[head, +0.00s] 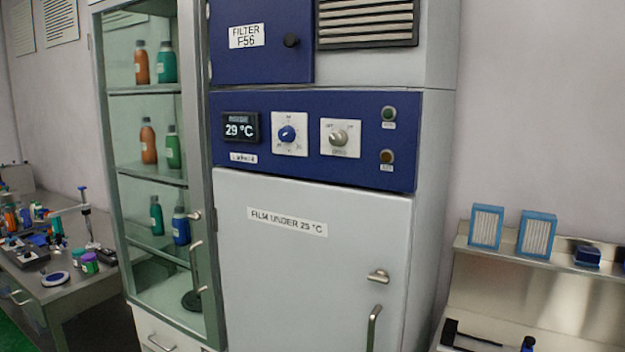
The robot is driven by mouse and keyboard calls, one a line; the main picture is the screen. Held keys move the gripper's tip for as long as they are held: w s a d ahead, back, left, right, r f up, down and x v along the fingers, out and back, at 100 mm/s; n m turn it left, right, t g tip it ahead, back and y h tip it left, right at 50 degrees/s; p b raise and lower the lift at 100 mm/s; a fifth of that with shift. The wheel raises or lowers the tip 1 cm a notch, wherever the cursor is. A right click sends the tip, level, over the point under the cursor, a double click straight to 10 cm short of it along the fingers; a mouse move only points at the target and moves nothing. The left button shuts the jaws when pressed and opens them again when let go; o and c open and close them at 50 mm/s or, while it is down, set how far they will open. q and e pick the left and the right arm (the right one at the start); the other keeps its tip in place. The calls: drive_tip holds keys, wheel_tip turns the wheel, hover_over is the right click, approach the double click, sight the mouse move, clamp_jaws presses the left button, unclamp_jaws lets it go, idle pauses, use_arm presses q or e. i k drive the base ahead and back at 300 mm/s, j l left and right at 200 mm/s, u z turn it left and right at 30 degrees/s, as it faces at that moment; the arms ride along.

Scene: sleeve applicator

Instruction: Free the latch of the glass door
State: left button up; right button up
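The glass door (153,105) closes the front of a tall cabinet at the left of the head view and looks shut. A small metal latch knob (194,215) sits near its right edge, above a long vertical handle (195,262). A second small metal piece (202,290) shows near the handle's lower end; I cannot tell whether it is a latch or part of the handle. Neither of my grippers is in view.
Bottles (167,62) stand on shelves behind the glass. To the right, a white door (290,270) has its own latch (378,276) and handle (374,325), below a blue control panel (310,135). A cluttered table (75,290) stands left; a metal bench (550,275) stands right.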

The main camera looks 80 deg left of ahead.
sight(197, 216)
drive_tip(key=u, duration=3.75)
